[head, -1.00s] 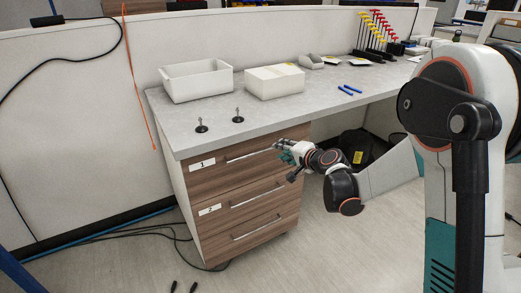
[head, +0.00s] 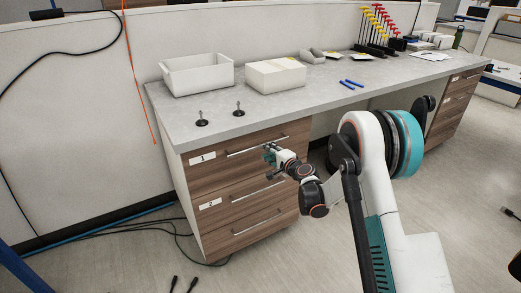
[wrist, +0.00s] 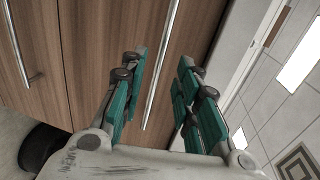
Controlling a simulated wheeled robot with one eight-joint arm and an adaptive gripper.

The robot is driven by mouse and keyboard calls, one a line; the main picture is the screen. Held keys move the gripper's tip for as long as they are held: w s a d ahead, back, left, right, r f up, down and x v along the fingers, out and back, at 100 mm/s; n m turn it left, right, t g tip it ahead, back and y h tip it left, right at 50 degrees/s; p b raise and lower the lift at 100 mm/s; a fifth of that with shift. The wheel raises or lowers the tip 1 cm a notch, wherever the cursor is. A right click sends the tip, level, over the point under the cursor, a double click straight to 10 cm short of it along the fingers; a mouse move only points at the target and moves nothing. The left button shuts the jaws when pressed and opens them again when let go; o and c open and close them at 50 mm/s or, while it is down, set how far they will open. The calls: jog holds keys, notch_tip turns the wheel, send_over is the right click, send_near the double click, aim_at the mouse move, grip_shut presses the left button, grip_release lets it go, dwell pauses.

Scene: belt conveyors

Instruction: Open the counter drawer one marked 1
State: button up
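Drawer one (head: 222,173) is the top wood-grain drawer under the grey counter, with a white label "1" (head: 202,158) at its left. It looks closed. Its long silver bar handle (head: 245,149) runs along the upper front. My gripper (head: 270,153) is at the right part of this handle, its fingers open. In the wrist view, my gripper's teal fingers (wrist: 160,85) stand apart, with the bar handle (wrist: 165,50) between them in the picture. I cannot tell whether either finger touches it. The drawer front also shows in the wrist view (wrist: 190,40).
White bins (head: 197,77) and small black-based items (head: 202,120) stand on the counter (head: 300,103). Cables lie on the floor at left.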

jog(key=b+x, duration=0.2)
jog(key=x, duration=0.5)
jog(key=shift+w+a, duration=0.1)
jog(key=shift+c, duration=0.3)
grip_shut()
